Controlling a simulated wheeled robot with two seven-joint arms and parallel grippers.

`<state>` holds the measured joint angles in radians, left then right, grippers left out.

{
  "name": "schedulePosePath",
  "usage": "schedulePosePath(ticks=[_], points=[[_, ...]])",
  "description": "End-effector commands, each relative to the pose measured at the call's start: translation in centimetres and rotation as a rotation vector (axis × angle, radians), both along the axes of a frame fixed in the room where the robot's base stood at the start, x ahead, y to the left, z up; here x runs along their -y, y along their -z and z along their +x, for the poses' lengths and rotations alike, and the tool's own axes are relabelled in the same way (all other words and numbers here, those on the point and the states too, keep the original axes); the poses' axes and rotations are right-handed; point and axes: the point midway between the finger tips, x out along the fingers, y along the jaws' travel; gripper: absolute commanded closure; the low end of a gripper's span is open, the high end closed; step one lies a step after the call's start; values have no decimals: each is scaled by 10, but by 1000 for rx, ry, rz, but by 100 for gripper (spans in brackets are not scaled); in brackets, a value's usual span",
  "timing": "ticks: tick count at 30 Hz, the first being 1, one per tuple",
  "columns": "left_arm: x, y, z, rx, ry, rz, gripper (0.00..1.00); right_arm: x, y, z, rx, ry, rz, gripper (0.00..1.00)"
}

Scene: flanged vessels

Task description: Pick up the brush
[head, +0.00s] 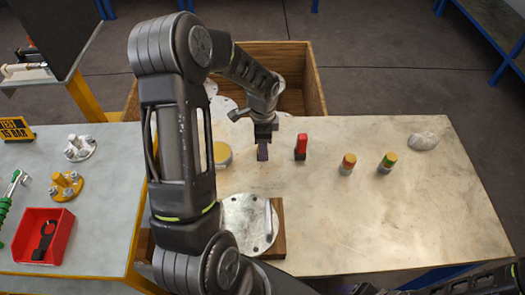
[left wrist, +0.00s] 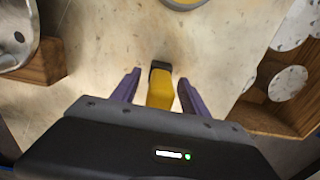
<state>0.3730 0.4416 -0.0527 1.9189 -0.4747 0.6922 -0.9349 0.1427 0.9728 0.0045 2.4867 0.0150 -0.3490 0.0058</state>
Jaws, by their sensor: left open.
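The brush looks to be the yellow piece with a dark end (left wrist: 160,88) in the left wrist view. It lies between the two purple fingers of my left gripper (left wrist: 157,92), with a visible gap on each side. My left gripper is open and reaches down over the table; it also shows in the head view (head: 263,152). There the arm and gripper hide the yellow piece. My right gripper is not visible; only dark parts of that arm show along the bottom right edge of the head view.
A red-and-black upright piece (head: 301,146) stands just right of the gripper. Two banded cylinders (head: 347,164) (head: 387,163) and a pale lump (head: 423,141) lie further right. A yellow-topped disc (head: 222,155), a flanged plate (head: 247,222) and an open wooden crate (head: 316,80) are nearby. The table's right front is clear.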

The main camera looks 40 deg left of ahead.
Motion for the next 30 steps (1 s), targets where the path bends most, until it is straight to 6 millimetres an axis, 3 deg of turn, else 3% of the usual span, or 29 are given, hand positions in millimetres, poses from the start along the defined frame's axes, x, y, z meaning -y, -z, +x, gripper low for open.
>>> schedulePosePath(ticks=[18,30], points=[[0,0,0,1,0,1,47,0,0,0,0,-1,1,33],[0,0,0,1,0,1,80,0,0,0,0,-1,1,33]])
